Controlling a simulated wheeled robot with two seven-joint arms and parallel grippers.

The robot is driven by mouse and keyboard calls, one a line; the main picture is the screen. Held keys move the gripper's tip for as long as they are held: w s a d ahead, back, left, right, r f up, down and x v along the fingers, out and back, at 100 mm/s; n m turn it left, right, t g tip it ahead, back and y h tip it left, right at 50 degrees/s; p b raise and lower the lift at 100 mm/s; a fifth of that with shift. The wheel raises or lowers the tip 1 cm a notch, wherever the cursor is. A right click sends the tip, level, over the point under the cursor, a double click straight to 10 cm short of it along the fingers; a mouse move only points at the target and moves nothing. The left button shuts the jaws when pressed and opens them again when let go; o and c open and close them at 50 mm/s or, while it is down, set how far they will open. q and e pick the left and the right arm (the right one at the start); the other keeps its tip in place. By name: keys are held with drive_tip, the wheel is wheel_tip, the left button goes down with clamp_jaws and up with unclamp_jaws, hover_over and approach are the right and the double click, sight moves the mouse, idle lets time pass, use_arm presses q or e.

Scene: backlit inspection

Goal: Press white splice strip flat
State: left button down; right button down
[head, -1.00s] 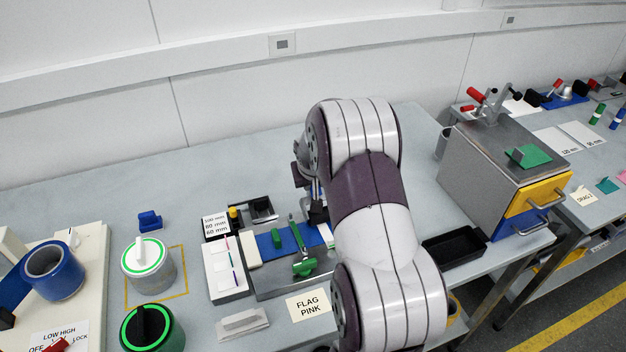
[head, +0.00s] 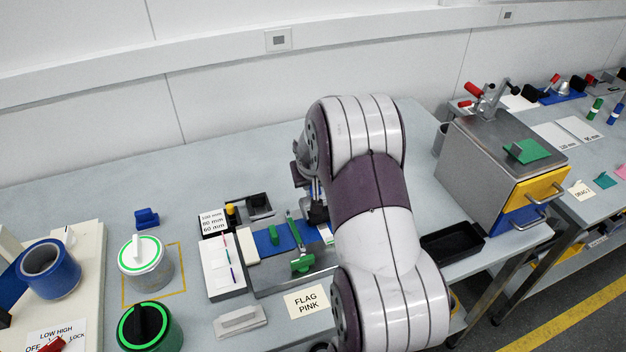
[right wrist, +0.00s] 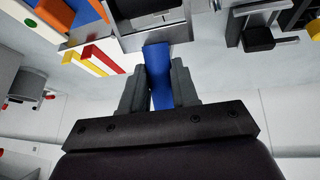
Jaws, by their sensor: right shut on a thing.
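My right arm covers the middle of the head view, and its gripper (head: 316,208) is partly hidden beside the metal splice fixture (head: 268,280). In the right wrist view the right gripper (right wrist: 159,88) is shut on a blue piece (right wrist: 158,66), whose far end reaches a grey metal part. A blue sheet (head: 266,240) lies across the fixture, with green clamp parts (head: 302,263) on it. A small white piece (head: 326,234) shows at the fixture's right, partly behind my arm; I cannot tell whether it is the splice strip or lies flat. My left gripper is not in view.
A white tray with coloured strips (head: 222,268) and a FLAG PINK card (head: 307,301) are close to the fixture. Two round canisters stand left. A black bin (head: 452,241) and a drawer cabinet (head: 480,170) are right. The back of the bench is clear.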

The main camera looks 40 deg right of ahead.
drive_tip(key=shift+s+a, duration=0.15)
drive_tip(key=shift+s, duration=0.35)
drive_tip(key=shift+s, duration=0.1)
drive_tip(key=shift+s+a+b, duration=0.2)
drive_tip(key=shift+s+b, duration=0.15)
drive_tip(key=shift+s, duration=0.15)
drive_tip(key=shift+s+a, duration=0.15)
drive_tip(key=shift+s, duration=0.45)
drive_tip(key=shift+s+b, duration=0.15)
drive_tip(key=shift+b, duration=0.15)
drive_tip(key=shift+s+a, duration=0.2)
drive_tip(key=shift+s, duration=0.2)
